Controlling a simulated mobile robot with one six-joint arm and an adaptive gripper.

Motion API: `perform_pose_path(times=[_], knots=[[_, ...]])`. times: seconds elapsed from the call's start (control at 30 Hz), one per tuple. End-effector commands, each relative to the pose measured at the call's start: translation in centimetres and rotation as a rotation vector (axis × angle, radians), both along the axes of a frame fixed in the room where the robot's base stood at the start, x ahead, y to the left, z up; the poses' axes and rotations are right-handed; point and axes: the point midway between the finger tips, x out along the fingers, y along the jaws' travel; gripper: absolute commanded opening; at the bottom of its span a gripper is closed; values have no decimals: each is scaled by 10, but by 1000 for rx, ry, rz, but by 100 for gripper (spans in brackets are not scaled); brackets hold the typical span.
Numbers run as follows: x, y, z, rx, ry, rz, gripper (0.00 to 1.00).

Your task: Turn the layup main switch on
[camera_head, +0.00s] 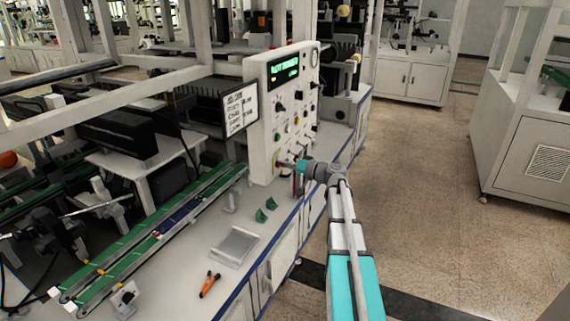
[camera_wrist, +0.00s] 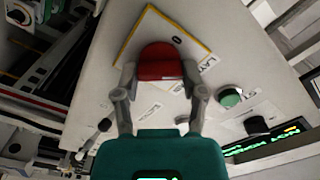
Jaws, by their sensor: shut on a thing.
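The main switch is a red knob (camera_wrist: 158,58) on a plate with a yellow border (camera_wrist: 150,25), seen in the wrist view on the white panel. My gripper (camera_wrist: 160,80) has one finger on each side of the red knob and is shut on it. A "0" mark shows on the plate beyond the knob. Part of a label starting "LAY" shows to the right. In the head view my gripper (camera_head: 296,167) is at the lower part of the control panel (camera_head: 262,130), and the knob is hidden there.
A green button (camera_wrist: 229,97) and a black knob (camera_wrist: 256,125) are near on the panel. A lit green display (camera_head: 285,67) is at the panel's top. A bench with a conveyor (camera_head: 165,222), green parts (camera_head: 265,210) and orange-handled pliers (camera_head: 209,285) lies left. Open floor is right.

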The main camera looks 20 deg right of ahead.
Motion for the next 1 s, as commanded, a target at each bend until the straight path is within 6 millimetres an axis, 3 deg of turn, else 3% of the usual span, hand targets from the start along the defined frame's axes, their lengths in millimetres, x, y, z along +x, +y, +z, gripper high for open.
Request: perform_pose_path(times=[0.6, 1.0], knots=[[3, -2, -1, 433, 331, -4, 6], [3, -2, -1, 543, 416, -4, 6]])
